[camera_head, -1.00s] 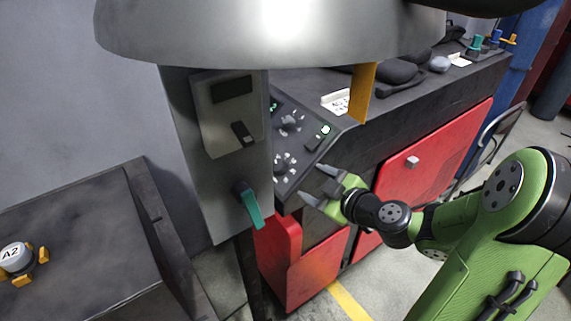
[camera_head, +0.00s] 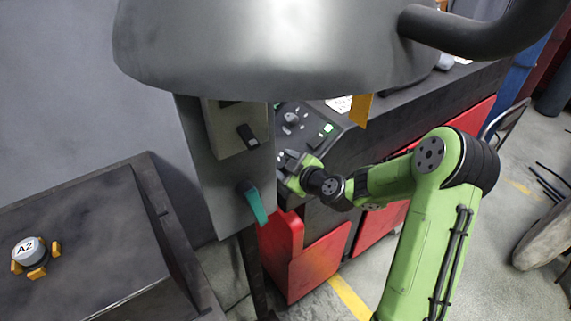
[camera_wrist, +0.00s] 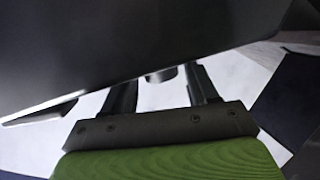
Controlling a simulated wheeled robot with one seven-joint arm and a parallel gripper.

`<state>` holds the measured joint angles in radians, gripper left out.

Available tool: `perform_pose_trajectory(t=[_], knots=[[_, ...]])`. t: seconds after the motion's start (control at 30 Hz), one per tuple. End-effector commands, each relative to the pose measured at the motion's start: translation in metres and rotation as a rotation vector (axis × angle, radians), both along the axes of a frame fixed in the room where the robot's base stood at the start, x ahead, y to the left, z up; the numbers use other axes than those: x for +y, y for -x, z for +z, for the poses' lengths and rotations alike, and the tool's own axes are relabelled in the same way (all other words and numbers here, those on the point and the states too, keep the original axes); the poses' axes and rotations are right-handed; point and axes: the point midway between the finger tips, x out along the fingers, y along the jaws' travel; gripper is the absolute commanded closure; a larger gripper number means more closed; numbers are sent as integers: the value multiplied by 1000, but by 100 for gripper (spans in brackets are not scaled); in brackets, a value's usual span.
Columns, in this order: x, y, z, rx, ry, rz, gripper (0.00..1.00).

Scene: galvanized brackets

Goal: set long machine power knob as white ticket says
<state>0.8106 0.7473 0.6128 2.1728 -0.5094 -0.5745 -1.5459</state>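The long machine (camera_head: 375,142) has a dark sloped control panel (camera_head: 312,143) at its left end. The panel carries an upper knob (camera_head: 291,118) and a lit green button (camera_head: 328,128). The lower knob area is covered by my gripper (camera_head: 287,162), which is at the panel's lower left. In the wrist view my gripper (camera_wrist: 162,92) has its two fingers apart, with a small dark round piece (camera_wrist: 160,75) between and beyond them; contact cannot be told. A white card (camera_head: 340,104), possibly the ticket, lies on the machine top; its writing is unreadable.
A grey post box with a black switch (camera_head: 247,135) and teal handle (camera_head: 253,203) stands just left of my gripper. A large metal hood (camera_head: 270,50) hangs above. A dark table (camera_head: 90,235) with a part marked A2 (camera_head: 29,251) is at left.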

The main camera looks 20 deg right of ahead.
Motion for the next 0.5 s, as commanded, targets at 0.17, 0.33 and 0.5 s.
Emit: perform_pose_trajectory(t=[0.17, 0.33, 0.5], knots=[[0, 0, 0, 0, 0, 0, 70], [0, 0, 0, 0, 0, 0, 87], [1, 1, -3, -9, -3, -11, 87]])
